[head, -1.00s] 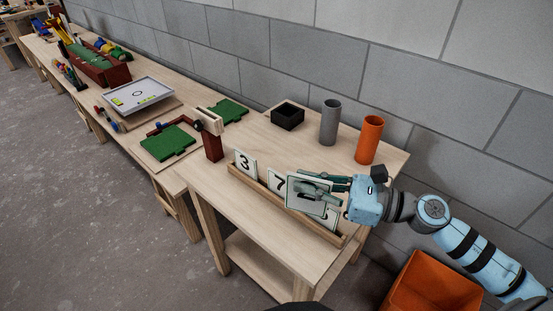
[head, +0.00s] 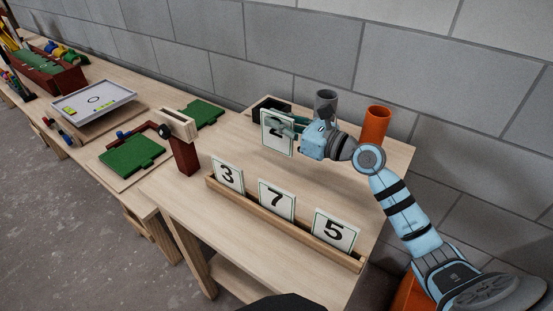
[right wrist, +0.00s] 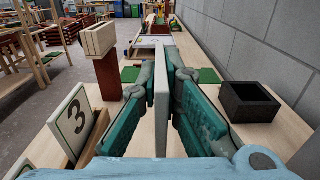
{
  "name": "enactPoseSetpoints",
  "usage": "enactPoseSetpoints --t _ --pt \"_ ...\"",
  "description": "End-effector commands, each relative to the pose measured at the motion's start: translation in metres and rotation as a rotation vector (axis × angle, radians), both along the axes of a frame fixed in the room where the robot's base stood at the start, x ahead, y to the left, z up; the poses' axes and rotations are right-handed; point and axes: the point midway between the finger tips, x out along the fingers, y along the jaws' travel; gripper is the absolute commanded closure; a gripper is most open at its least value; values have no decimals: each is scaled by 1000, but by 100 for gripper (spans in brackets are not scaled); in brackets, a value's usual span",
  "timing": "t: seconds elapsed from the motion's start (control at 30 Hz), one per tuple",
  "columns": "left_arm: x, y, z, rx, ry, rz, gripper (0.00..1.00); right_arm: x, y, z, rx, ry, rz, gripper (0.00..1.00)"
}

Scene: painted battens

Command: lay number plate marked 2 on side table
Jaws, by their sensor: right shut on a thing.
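The number plate marked 2 (head: 271,144) is white with a dark border and stands upright in my right gripper (head: 285,127). In the head view the fingers cover part of its digit. In the right wrist view the plate (right wrist: 162,92) is seen edge-on between the two green fingers (right wrist: 161,84), which are shut on it. It is over the back part of the near wooden table (head: 345,167), behind the rack; its exact height above the top is hard to tell. My left gripper is not in view.
A wooden rack (head: 300,237) holds plates 3 (head: 228,175), 7 (head: 276,199) and 5 (head: 334,231). A grey cylinder (head: 326,103), an orange cylinder (head: 375,125) and a dark box (right wrist: 250,102) stand at the back. A dark red post (head: 185,156) stands left. Table behind the rack is clear.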

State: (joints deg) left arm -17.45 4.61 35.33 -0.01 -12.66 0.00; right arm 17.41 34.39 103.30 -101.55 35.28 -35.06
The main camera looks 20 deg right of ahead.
Motion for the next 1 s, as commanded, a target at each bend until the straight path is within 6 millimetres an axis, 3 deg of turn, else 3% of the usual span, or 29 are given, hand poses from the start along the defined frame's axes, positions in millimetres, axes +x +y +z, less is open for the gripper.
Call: enactPoseSetpoints --t 0.03,0.17,0.3,0.4,0.77,0.9,1.0 --pt "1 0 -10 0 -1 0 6 0 0 -17 1 2 0 100" --pt "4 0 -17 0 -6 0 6 0 1 -33 1 1 1 100" --pt "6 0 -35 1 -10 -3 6 1 1 -67 2 1 3 100" --pt "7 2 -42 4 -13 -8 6 1 2 -82 1 -1 3 100" --pt "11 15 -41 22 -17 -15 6 1 2 -84 0 -1 3 100" --pt "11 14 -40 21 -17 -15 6 1 2 -84 0 -1 3 76" --pt "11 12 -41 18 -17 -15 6 1 2 -83 0 -1 3 74"
